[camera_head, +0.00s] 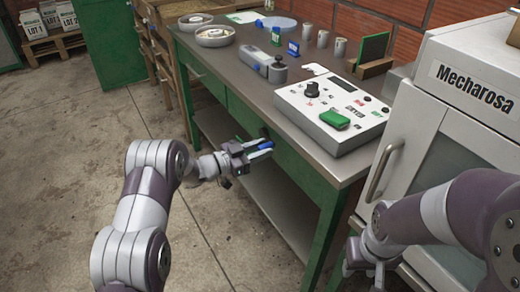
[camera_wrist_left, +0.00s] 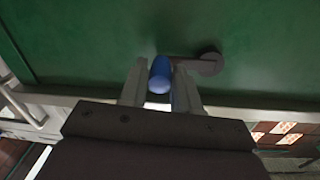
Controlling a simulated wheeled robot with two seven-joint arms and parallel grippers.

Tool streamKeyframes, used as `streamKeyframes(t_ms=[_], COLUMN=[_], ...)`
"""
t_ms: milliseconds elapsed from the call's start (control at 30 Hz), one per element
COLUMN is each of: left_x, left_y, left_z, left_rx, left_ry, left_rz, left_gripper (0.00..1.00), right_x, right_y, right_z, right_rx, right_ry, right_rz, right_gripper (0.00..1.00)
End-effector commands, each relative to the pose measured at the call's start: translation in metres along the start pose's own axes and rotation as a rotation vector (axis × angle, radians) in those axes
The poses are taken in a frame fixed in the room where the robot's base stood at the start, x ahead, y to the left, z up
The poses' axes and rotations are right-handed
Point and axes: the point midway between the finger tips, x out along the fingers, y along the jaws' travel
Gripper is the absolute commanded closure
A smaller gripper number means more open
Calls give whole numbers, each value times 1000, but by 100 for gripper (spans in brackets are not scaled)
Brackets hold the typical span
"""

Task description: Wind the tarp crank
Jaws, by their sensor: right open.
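The tarp crank is on the green side panel under the workbench. In the left wrist view its blue handle (camera_wrist_left: 160,76) sits between my fingers, and its grey arm (camera_wrist_left: 190,63) runs right to a round hub (camera_wrist_left: 210,62) on the panel. My left gripper (camera_head: 262,150) is at the bench front. It is shut on the blue handle, with a finger on each side; the blue also shows in the head view (camera_head: 264,146). The fingers hide part of the crank there. My right gripper (camera_head: 378,274) is open, low beside the white cabinet, partly hidden by its own arm.
A white Mecharosa cabinet (camera_head: 435,120) stands at right. An open shelf lies below the bench.

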Motion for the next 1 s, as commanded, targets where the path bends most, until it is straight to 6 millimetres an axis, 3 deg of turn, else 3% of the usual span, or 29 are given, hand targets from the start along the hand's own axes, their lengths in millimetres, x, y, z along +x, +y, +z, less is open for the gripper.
streamKeyframes(t_ms=[33,67,100,467,1000], left_x=[0,0,0,0,0], left_y=[0,0,0,-1,-10], left_z=[0,0,0,-6,-27], left_rx=[0,0,0,-50,-423], left_ry=[0,0,0,4,26], left_rz=[0,0,0,1,-3], left_gripper=[86,96,100,100,100], right_x=[0,0,0,-9,-48], right_y=[0,0,0,0,0], right_z=[0,0,0,-1,-6], right_rx=[0,0,0,0,0], right_ry=[0,0,0,0,0], right_rz=[0,0,0,0,0], right_gripper=[57,57,57,57,57])
